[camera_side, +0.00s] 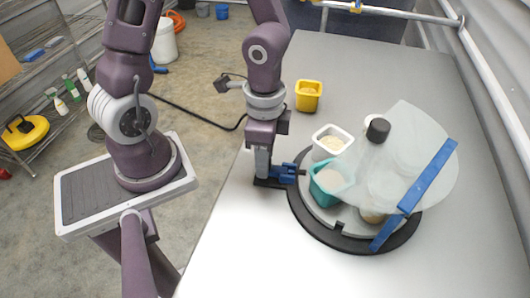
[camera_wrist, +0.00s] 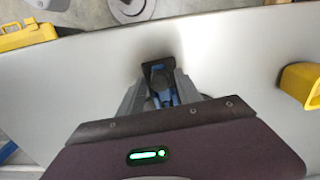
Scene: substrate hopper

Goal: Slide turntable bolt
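The turntable (camera_side: 340,240) is a round grey plate on a black ring, on the bench in the side view. The blue bolt (camera_side: 285,173) sits on a small black mount at its left edge. In the wrist view, the bolt (camera_wrist: 165,98) shows blue with a dark knob, between my grey fingers. My gripper (camera_side: 263,172) points down at the mount in the side view. The gripper (camera_wrist: 161,84) has one finger on each side of the bolt in the wrist view. Whether the fingers press on it is unclear. The bolt tip points toward the turntable rim.
A white cup (camera_side: 322,152) and a teal cup (camera_side: 320,192) stand on the turntable. A translucent hopper (camera_side: 412,150) with blue strips and a black-capped bottle (camera_side: 368,154) rise over it. A yellow cup (camera_side: 308,104) stands behind. The bench front is clear.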

